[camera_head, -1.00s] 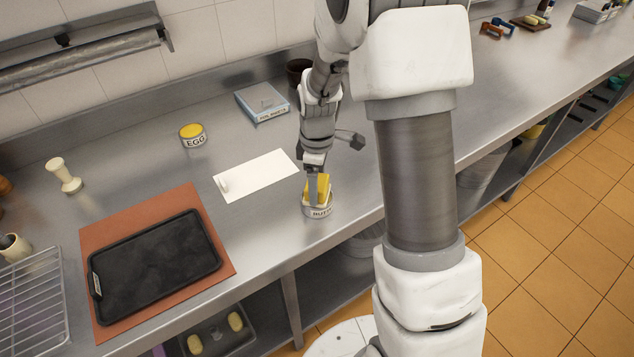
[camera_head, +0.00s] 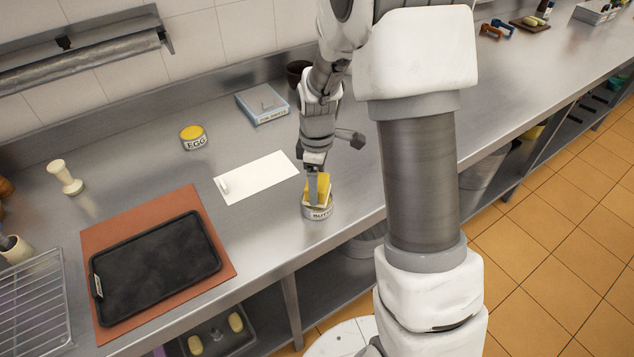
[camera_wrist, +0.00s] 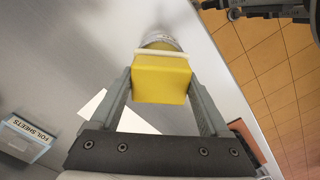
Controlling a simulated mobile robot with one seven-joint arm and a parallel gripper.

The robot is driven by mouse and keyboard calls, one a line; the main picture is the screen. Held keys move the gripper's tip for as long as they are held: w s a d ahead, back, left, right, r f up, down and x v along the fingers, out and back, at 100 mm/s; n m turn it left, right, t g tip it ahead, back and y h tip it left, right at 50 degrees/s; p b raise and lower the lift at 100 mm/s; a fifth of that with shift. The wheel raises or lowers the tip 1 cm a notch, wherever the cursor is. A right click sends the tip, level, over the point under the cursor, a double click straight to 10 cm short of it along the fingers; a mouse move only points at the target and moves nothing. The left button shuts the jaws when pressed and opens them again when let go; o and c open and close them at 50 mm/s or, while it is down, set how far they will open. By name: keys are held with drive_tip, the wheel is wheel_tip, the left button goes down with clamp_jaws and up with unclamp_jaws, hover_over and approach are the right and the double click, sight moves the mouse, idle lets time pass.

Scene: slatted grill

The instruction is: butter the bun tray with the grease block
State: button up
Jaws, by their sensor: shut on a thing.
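My gripper (camera_head: 318,187) is shut on the yellow grease block (camera_head: 320,186) at the counter's front edge. I cannot tell whether block and tub touch. The black bun tray (camera_head: 155,265) lies empty on a red-brown mat (camera_head: 222,262) at the left, well apart from my gripper.
A white sheet (camera_head: 255,178) lies between mat and tub. An EGG tin (camera_head: 193,138), a foil sheets box (camera_head: 262,104) and a pale pestle-like tool (camera_head: 65,177) stand behind. A wire rack (camera_head: 35,310) is at the far left.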

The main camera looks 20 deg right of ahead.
drive_tip(key=shift+r+p, duration=1.8)
drive_tip(key=shift+r, duration=1.25)
drive_tip(key=shift+f, duration=0.1)
drive_tip(key=m, duration=0.2)
drive_tip(key=f+m, duration=0.1)
drive_tip(key=m, duration=0.3)
drive_tip(key=shift+s+f, duration=0.35)
drive_tip(key=shift+f, duration=0.05)
drive_tip(key=m, duration=0.2)
drive_tip(key=f+m, duration=0.1)
drive_tip(key=m, duration=0.3)
drive_tip(key=shift+s+f, duration=0.35)
drive_tip(key=shift+w+f+b, duration=0.2)
drive_tip(key=shift+f+b, duration=0.3)
drive_tip(key=shift+w+f+b, duration=0.55)
drive_tip(key=shift+f+b, duration=0.1)
drive_tip(key=shift+f, duration=0.2)
drive_tip(key=shift+s+f+b, duration=0.1)
drive_tip(key=shift+f+b, duration=0.3)
